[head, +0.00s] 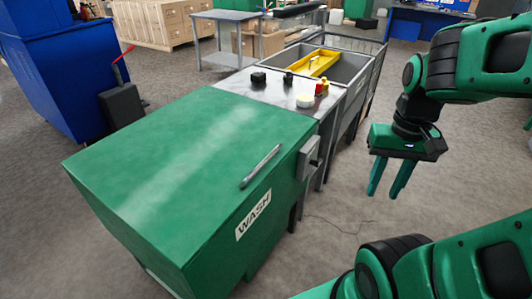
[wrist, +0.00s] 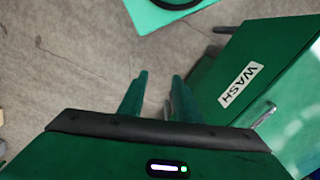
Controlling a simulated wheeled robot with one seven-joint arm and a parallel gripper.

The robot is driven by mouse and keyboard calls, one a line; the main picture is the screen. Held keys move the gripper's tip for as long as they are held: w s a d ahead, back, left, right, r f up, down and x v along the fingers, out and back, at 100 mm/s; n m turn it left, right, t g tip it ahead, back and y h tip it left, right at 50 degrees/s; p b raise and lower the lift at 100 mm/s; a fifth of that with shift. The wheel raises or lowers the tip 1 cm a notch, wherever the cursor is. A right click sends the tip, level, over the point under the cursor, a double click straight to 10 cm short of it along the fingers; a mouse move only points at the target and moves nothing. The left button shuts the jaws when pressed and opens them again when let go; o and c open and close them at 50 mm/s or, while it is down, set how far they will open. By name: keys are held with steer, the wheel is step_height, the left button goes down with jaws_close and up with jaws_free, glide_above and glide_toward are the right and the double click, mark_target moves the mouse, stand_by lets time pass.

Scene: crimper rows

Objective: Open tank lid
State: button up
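The green tank (head: 175,165) with a white "WASH" label (head: 254,215) stands at left centre in the head view. Its flat green top, the lid, looks closed. A grey bar handle (head: 261,167) lies on the top near the right edge. The tank (wrist: 262,60) and the handle (wrist: 264,115) also show at the right of the wrist view. My gripper (head: 383,194) points down over the floor, right of the tank and apart from it. Its two fingers (wrist: 160,78) are spread with nothing between them.
A grey bench (head: 235,87) with small black, red and yellow parts adjoins the tank's far side, with a sink holding a yellow tray (head: 313,63) beyond. A blue cabinet (head: 60,70) stands at left. The floor right of the tank is clear.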

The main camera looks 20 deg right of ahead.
steer(key=m+t+y, duration=0.1)
steer(key=m+t, duration=0.1)
steer(key=m, duration=0.2)
glide_toward(268, 156)
steer(key=f, duration=0.5)
steer(key=w+a+f, duration=0.1)
steer(key=f, duration=0.1)
steer(key=shift+f, duration=0.4)
steer(key=shift+w+d+r, duration=0.1)
jaws_close()
